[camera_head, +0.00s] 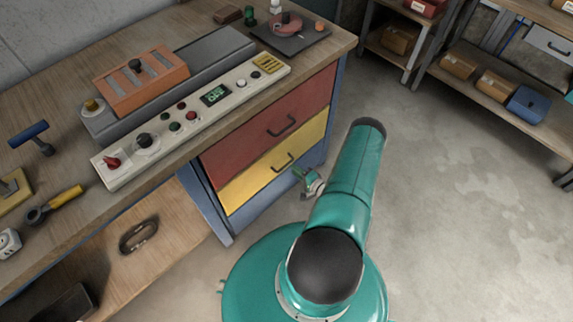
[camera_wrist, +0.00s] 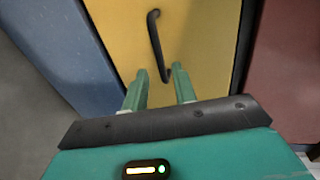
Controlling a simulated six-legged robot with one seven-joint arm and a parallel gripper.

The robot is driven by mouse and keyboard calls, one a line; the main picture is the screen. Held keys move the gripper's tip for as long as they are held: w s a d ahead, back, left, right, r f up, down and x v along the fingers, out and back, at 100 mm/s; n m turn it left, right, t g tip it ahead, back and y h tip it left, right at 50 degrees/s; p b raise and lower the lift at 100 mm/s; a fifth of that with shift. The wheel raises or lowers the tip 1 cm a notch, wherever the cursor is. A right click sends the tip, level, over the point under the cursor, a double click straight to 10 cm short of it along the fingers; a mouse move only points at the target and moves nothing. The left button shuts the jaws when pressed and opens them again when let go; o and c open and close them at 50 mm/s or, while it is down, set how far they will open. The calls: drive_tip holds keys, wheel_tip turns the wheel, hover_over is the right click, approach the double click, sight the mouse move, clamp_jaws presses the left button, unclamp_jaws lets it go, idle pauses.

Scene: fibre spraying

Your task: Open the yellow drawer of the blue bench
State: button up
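The yellow drawer (camera_head: 273,163) sits under the red drawer (camera_head: 270,128) in the blue bench (camera_head: 215,212). It looks shut, its front level with the frame. Its dark bar handle (camera_head: 283,164) is on the front. My gripper (camera_head: 310,181) is just in front of the yellow drawer, to the right of and below the handle. In the wrist view the yellow front (camera_wrist: 192,38) fills the middle, and the handle (camera_wrist: 157,45) runs lengthwise. My gripper's two green fingers (camera_wrist: 160,83) are apart, with the handle's lower end between or just beyond them. I cannot tell whether they touch it.
A control panel (camera_head: 193,118) and an orange-topped machine (camera_head: 141,80) stand on the wooden top. Shelves with boxes (camera_head: 495,86) stand at the back right. The concrete floor (camera_head: 450,200) at the right is clear.

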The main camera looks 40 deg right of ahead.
sight(287, 164)
drive_tip(key=x, duration=0.6)
clamp_jaws()
